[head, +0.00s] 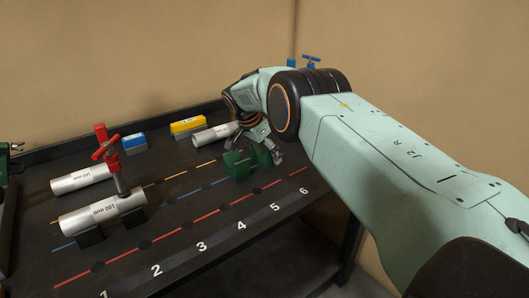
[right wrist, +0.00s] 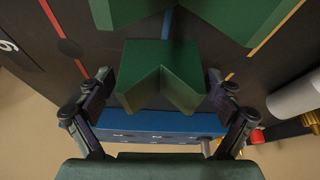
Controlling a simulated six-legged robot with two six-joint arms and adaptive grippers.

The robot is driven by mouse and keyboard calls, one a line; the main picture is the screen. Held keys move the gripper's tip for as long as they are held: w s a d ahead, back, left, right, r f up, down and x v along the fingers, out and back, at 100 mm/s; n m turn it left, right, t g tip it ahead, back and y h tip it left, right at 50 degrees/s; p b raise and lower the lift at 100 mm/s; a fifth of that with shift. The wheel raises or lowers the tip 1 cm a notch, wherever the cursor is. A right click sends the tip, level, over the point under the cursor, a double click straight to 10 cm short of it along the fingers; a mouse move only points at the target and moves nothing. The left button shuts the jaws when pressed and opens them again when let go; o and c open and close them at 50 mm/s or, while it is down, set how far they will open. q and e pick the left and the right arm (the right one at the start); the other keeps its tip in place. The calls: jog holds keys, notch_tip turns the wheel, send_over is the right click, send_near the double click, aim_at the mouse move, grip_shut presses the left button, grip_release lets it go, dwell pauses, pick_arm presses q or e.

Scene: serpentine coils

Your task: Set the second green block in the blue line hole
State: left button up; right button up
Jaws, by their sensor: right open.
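Two dark green V-notched blocks are at the right part of the dark table. The nearer block (head: 235,167) stands at the blue line (head: 208,184). The other green block (head: 263,154) is further right, at my right gripper (head: 264,143). In the right wrist view this block (right wrist: 160,65) is between the open fingers of my right gripper (right wrist: 158,98), with gaps at its sides. The first block (right wrist: 225,12) fills part of the top edge there. The blue line (right wrist: 167,22) runs towards the block between the fingers. The hole under it is hidden. My left gripper is not in view.
A pipe with a red valve (head: 104,209) rests on black supports at left. Another pipe (head: 80,180), a blue box (head: 134,143), a yellow box (head: 188,127) and a pipe (head: 212,135) lie behind. The red line (head: 215,211) with holes runs along the front, clear of objects.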

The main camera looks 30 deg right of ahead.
jog(key=v, duration=1.2)
jog(key=shift+r, duration=0.1)
jog(key=x, duration=1.2)
jog(key=shift+r, duration=0.25)
